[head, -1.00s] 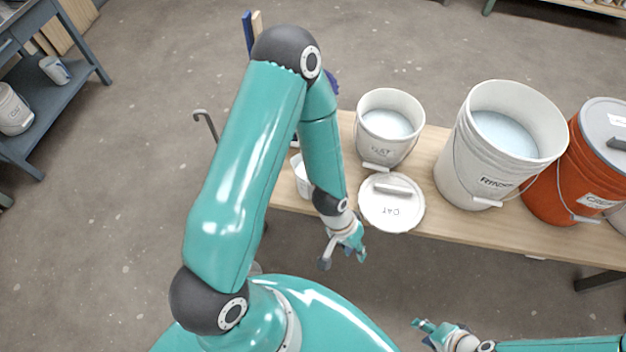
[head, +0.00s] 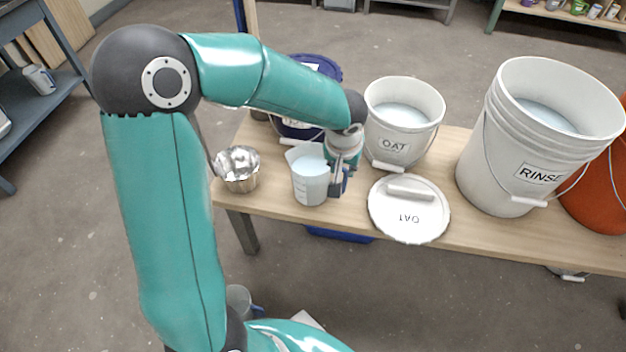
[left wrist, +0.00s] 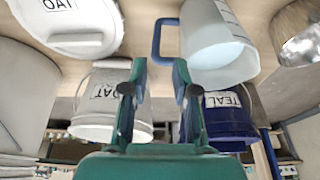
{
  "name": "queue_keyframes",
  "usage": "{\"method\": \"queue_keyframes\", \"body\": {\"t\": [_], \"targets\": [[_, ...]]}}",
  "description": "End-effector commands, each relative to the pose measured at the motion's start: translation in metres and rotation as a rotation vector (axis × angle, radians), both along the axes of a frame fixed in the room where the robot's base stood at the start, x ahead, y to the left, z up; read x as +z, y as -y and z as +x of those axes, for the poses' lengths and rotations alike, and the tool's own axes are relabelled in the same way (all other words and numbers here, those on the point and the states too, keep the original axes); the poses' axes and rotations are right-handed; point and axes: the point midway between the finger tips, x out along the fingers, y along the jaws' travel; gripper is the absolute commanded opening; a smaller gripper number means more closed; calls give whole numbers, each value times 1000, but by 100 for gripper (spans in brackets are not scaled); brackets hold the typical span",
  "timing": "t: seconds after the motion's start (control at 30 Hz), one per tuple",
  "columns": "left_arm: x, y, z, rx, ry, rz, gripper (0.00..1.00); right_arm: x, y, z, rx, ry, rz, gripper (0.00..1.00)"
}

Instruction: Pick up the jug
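The jug (head: 309,178) is a translucent white measuring jug with a blue handle, standing upright near the table's front edge. It also shows at the top of the left wrist view (left wrist: 212,45), its blue handle extending left. My left gripper (head: 340,188) points down at the jug's right, handle side. In the left wrist view its fingers (left wrist: 159,70) are apart, with the handle's near end just ahead of and between the tips. I cannot tell whether they touch it. My right gripper is out of view.
A dark blue TEAL bucket (left wrist: 228,118) is behind. The table's front edge is close.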

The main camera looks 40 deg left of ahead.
Motion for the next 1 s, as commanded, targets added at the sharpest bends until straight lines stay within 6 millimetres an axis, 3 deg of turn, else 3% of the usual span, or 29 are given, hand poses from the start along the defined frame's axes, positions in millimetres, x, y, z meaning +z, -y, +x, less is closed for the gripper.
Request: {"method": "queue_keyframes", "body": {"t": [0.1, 0.3, 0.57, 0.83, 1.0], "targets": [[-31, -4, 7, 0, -5, -2, 28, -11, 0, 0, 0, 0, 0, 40], [-65, -9, 16, -1, -3, -1, 28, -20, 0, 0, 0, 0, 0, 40], [-80, -11, 22, -2, -2, -1, 28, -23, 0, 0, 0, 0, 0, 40], [-114, -14, 34, -2, -3, -2, 28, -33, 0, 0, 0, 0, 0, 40], [-125, -16, 38, -3, -1, -3, 28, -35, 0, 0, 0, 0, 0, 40]]}}
